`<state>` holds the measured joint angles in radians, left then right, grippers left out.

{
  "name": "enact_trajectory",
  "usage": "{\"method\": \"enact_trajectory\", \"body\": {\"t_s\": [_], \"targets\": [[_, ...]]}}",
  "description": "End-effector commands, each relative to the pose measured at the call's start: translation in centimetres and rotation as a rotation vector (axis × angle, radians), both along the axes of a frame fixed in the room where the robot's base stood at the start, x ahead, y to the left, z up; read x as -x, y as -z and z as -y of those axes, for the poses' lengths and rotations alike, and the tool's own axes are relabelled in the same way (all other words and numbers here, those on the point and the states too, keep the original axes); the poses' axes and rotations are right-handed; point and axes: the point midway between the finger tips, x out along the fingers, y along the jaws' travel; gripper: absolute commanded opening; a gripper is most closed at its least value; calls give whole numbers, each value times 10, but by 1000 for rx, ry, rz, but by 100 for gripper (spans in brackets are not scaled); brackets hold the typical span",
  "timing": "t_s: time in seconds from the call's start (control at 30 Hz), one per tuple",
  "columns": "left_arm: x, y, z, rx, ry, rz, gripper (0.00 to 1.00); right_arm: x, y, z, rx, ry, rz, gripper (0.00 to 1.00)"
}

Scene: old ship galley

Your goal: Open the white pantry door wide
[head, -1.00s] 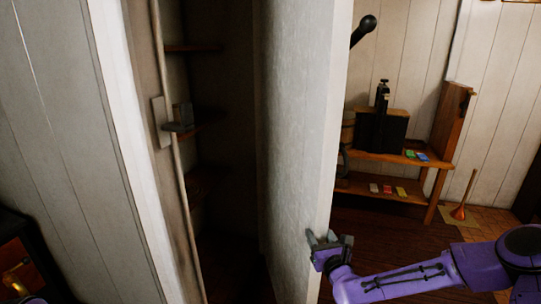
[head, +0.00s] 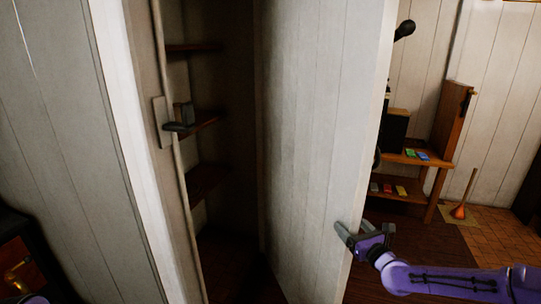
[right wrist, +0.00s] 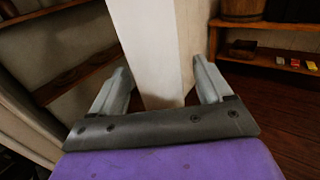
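The white pantry door (head: 315,130) stands ajar in the head view, with its free edge toward the right and the dark pantry interior (head: 225,200) showing at its left. My right gripper (head: 357,233) is low at the free edge. In the right wrist view my right gripper (right wrist: 163,85) has its fingers spread, one on each side of the door's edge (right wrist: 153,50). I cannot tell how firmly either finger touches the door. My left gripper is not in view.
A grey latch (head: 178,126) sits on the door frame at the left, with pantry shelves (head: 205,178) behind it. Right of the door stand a low wooden shelf (head: 430,163) with small coloured packets and a plunger (head: 459,210). Floor (head: 430,240) shows open at right.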

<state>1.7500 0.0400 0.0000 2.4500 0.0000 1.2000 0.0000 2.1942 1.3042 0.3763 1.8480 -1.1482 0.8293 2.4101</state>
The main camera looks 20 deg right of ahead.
Motion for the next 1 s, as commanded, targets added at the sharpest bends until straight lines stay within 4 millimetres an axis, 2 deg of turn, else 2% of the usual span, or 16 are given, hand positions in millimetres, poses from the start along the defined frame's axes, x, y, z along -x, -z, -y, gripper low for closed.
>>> {"method": "enact_trajectory", "body": {"t_s": [0.23, 0.33, 1.0], "targets": [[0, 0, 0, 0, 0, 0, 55, 1, 0, 1, 0, 2, 0, 83], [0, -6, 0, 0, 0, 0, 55, 6, -3, 2, -2, 4, 0, 83], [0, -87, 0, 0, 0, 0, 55, 100, -5, 5, -1, 4, -2, 83]]}}
